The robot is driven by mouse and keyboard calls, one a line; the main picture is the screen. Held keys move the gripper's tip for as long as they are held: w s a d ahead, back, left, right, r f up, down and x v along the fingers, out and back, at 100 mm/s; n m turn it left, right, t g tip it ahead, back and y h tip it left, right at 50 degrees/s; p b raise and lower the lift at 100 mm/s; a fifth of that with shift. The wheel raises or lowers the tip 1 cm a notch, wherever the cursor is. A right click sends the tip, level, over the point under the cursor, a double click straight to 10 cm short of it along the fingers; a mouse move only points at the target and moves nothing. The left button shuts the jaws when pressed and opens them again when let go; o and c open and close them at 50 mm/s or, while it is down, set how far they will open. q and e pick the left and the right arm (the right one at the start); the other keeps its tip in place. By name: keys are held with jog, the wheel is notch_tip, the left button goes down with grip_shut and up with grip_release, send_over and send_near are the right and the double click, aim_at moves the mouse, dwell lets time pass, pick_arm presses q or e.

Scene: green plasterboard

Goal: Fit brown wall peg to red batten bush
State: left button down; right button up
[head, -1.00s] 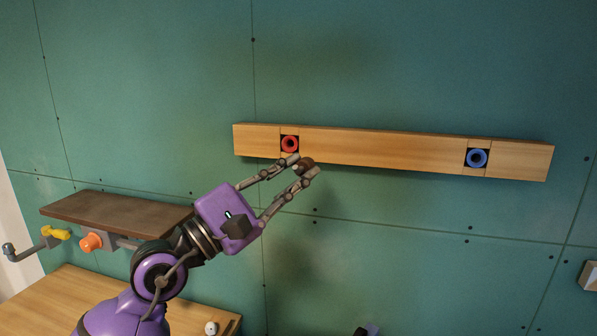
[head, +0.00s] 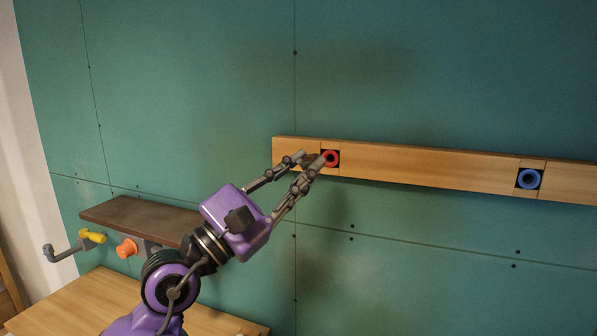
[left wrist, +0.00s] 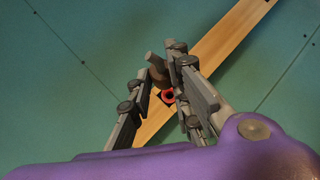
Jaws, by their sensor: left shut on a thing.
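The wooden batten (head: 425,168) on the green wall carries the red bush (head: 330,158) near its left end. It is a ring with a dark hole. My left gripper (head: 311,159) is shut on the brown peg (left wrist: 158,70), just left of the red bush in the head view. In the left wrist view the peg is between the fingertips, and the red bush (left wrist: 168,96) shows beside it with its hole in sight. The peg appears outside the hole; the gap to the bush is hard to judge. Fingers hide most of the peg in the head view. My right gripper is out of view.
A blue bush (head: 528,179) sits farther right in the batten. A dark brown shelf (head: 140,219), an orange knob (head: 127,248) and a yellow-handled fitting (head: 92,237) are at the left. A wooden table top (head: 75,300) lies below. The wall above the batten is clear.

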pick_arm(q)
jog(key=w, duration=0.1)
jog(key=w+d, duration=0.1)
jog(key=w, duration=0.1)
jog(key=w+f+b, duration=0.1)
jog(key=w, duration=0.1)
jog(key=shift+w+d+f, duration=0.1)
jog(key=shift+d, duration=0.25)
dwell(0.7)
dwell(0.7)
jog(key=shift+w, duration=0.15)
jog(key=shift+w+d+f, duration=0.1)
jog(key=shift+w+d, duration=0.05)
jog(key=shift+w, duration=0.25)
jog(key=shift+w+d+f, duration=0.1)
jog(key=shift+w, duration=0.3)
